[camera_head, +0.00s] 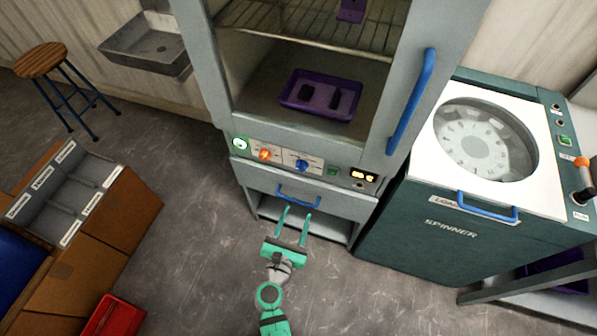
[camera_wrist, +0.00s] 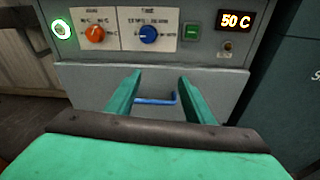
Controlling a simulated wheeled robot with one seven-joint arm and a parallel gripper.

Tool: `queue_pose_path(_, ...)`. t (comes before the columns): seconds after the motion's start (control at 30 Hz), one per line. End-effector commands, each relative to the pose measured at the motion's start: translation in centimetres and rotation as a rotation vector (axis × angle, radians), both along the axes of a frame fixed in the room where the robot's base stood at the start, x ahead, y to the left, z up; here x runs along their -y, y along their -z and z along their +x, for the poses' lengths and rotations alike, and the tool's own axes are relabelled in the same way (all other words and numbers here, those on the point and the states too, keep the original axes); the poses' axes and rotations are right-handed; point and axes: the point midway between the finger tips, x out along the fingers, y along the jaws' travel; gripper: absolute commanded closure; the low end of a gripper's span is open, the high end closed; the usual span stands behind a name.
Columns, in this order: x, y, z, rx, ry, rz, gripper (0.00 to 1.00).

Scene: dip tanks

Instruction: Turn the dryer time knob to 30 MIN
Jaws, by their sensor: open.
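The dryer (camera_head: 213,85) stands at the centre of the head view. Its control panel has an orange knob (camera_head: 265,154) on the left and a blue knob (camera_head: 302,165) to the right of it. In the wrist view the blue knob (camera_wrist: 149,34) sits under a label that appears to read TIME, and the orange knob (camera_wrist: 95,34) is on its left. The small scale marks are too blurred to read. My gripper (camera_head: 295,225) is open and empty, in front of the dryer's lower part and below the panel. In the wrist view my gripper (camera_wrist: 152,85) points at the panel, apart from both knobs.
A blue drawer handle (camera_head: 298,196) lies below the panel, near my fingertips. A lit display (camera_wrist: 234,20) reads 50 C. A spinner (camera_head: 450,235) stands to the right. A box with compartments (camera_head: 120,215) is at the left. Open floor (camera_head: 195,240) lies between the box and dryer.

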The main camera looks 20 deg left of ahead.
Motion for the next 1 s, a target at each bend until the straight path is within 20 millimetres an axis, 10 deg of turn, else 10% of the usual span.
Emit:
queue_pose_path(0.3, -3.4, -3.5, 3.9, 0.133, -0.006, -0.385, 0.52)
queue_pose_path(1.0, -3.1, -3.6, 13.5, 0.134, -0.007, -0.389, 0.52)
